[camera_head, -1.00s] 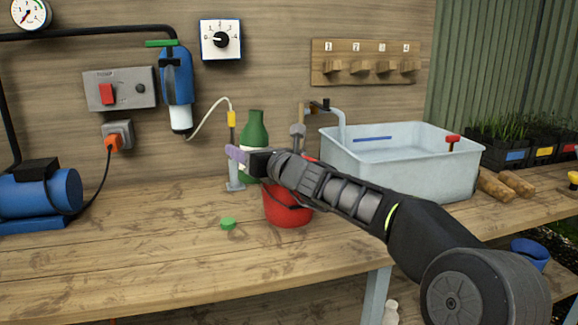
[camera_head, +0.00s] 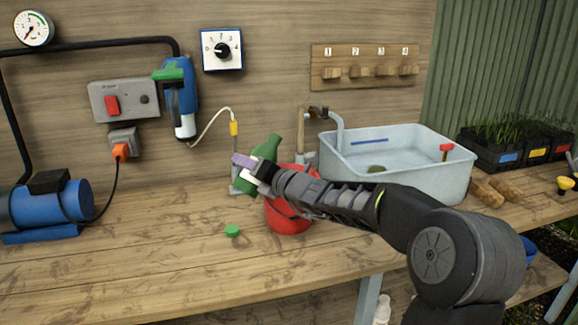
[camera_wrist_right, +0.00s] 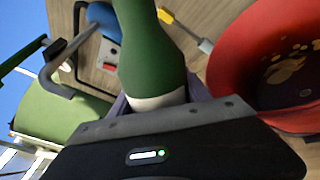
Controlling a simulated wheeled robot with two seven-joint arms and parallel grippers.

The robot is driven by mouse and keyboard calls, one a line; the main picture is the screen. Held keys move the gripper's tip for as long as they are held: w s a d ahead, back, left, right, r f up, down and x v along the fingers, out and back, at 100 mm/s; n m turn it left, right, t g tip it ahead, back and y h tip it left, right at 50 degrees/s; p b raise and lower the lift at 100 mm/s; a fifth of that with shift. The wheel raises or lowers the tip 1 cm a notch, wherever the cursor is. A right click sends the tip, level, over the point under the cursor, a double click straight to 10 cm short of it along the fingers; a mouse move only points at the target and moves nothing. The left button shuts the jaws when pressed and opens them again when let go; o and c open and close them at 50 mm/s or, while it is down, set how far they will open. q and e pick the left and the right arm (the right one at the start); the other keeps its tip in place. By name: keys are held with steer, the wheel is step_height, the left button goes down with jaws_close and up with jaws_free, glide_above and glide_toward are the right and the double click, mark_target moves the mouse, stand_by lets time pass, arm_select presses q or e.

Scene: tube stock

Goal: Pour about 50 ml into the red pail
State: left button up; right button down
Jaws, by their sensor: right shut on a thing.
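My right gripper (camera_head: 248,170) is shut on a green bottle (camera_head: 266,149) with a pale label, held above the bench. The bottle is tilted, with its neck leaning right towards the red pail (camera_head: 288,215). The pail stands on the bench, partly hidden behind my right arm. In the right wrist view the bottle (camera_wrist_right: 150,45) runs up from the fingers, and the open pail (camera_wrist_right: 235,65) is to its right. Pale yellowish patches show inside the pail; I cannot tell whether they are liquid. No stream is visible. My left gripper is out of view.
A grey basin (camera_head: 425,185) with a tap stands behind to the right. A blue pump (camera_head: 55,205) is at the left. The front left bench top is clear.

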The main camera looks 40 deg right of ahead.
steer(key=shift+a+f+m, duration=0.1)
steer(key=shift+f+m, duration=0.05)
steer(key=shift+m, duration=0.25)
steer(key=shift+s+a+f+m, duration=0.1)
steer(key=shift+a+f+m, duration=0.2)
steer(key=shift+f+m, duration=0.3)
steer(key=p, duration=0.1)
steer(key=m+p, duration=0.1)
steer(key=shift+a+r+g+y+p, duration=0.2)
steer(key=shift+g+y+p, duration=0.1)
steer(key=shift+p, duration=0.05)
steer(key=shift+a+f+m+p, duration=0.25)
steer(key=shift+m+p, duration=0.65)
steer(key=shift+p, duration=0.35)
steer(key=p, duration=0.3)
steer(key=d+r+m+p, duration=0.1)
steer(key=p, duration=0.1)
steer(key=shift+d+r+m+y+p, duration=0.2)
steer(key=shift+r+m+y+p, duration=0.1)
steer(key=shift+p, duration=0.1)
steer(key=shift+a+f, duration=0.1)
steer(key=shift+f, duration=0.1)
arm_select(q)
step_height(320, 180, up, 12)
arm_select(e)
steer(key=shift+a, duration=0.1)
steer(key=shift+a, duration=0.15)
